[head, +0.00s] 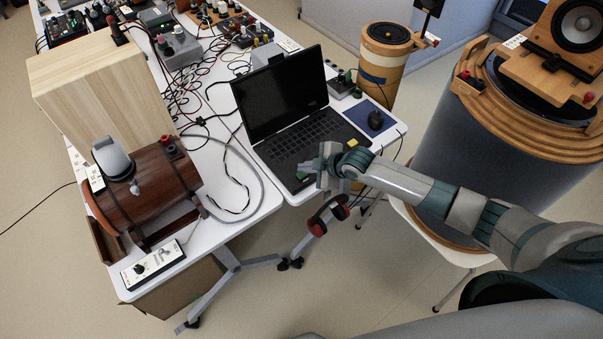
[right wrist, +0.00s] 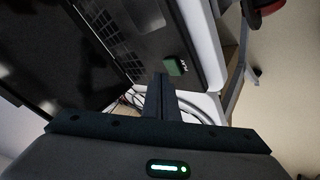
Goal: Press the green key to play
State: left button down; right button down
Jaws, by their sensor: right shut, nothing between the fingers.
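The green key (right wrist: 174,66) is a small dark green block with pale marking on its face. In the right wrist view it sits by the edge of the laptop's black base. The open laptop (head: 278,95) has a dark screen and stands on the white table. My right gripper (head: 309,169) is over the laptop's front edge in the head view, its jaws shut and empty. In the right wrist view its fingertips (right wrist: 161,78) are just short of the key and slightly left of it. I cannot tell whether they touch it. My left gripper is out of view.
A wooden barrel speaker (head: 150,185) stands left. Cables clutter the table behind.

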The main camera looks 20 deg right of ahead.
jog(key=shift+f+b, duration=0.45)
jog(key=shift+f, duration=0.3)
dwell(1.0)
jog(key=shift+r, duration=0.15)
jog(key=shift+r+p, duration=0.65)
jog(key=shift+p, duration=0.1)
notch_tip(320, 180, up, 6)
jog(key=p, duration=0.5)
dwell(0.3)
dwell(1.3)
